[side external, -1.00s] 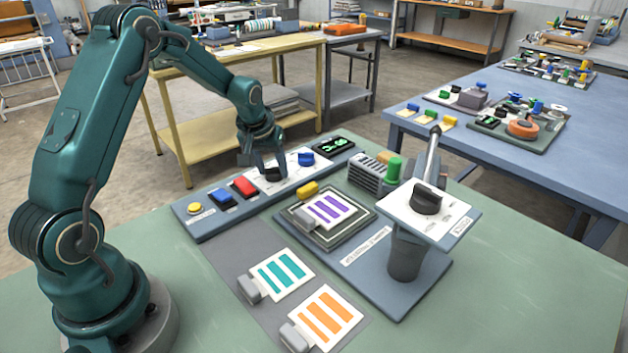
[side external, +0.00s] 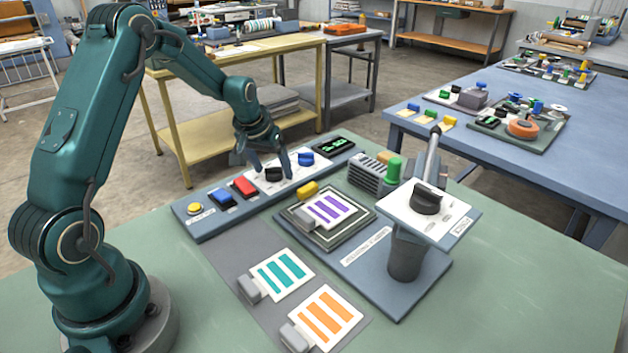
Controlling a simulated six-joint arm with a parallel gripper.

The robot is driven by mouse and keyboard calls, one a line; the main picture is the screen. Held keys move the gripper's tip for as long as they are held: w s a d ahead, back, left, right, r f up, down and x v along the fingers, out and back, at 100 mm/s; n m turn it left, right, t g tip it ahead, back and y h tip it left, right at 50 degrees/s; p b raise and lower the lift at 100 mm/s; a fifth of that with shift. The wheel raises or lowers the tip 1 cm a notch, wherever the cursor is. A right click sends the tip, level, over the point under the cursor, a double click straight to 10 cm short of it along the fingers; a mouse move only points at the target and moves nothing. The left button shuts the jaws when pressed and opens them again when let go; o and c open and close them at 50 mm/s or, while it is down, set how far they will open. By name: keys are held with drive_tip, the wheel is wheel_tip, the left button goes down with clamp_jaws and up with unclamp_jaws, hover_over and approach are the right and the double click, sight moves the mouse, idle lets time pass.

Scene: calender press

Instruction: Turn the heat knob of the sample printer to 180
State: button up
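A black knob (side external: 273,175) and a blue knob (side external: 306,159) stand on a white panel (side external: 270,187) of the long grey control strip. A larger black knob (side external: 427,200) stands on the tilted white plate of a pedestal. The labels are too small to read, so I cannot tell which is the heat knob. A green-lit display (side external: 334,145) is right of the blue knob; its digits are not clearly legible. My gripper (side external: 272,174) is open, its fingers apart on either side of the small black knob, near its top. I cannot tell whether they touch it.
Red (side external: 245,186), blue (side external: 222,197) and yellow (side external: 194,208) buttons lie left of the knobs on the strip. The printer bed (side external: 322,232) holds a purple-striped card. Teal and orange striped cards lie in front. The pedestal (side external: 405,255) rises at the right. The green table's front right is clear.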

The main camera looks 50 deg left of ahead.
drive_tip(key=shift+v, duration=2.55)
drive_tip(key=s+d+r+m+t, duration=0.3)
drive_tip(key=s+d+r, duration=0.2)
drive_tip(key=d+r, duration=0.75)
drive_tip(key=s+d+f+m+h, duration=0.1)
drive_tip(key=s+d+f, duration=0.1)
drive_tip(key=s, duration=0.5)
drive_tip(key=s+d+f+m+g+h, duration=0.1)
drive_tip(key=s+d+f, duration=0.1)
drive_tip(key=s, duration=0.5)
drive_tip(key=shift+d, duration=0.6)
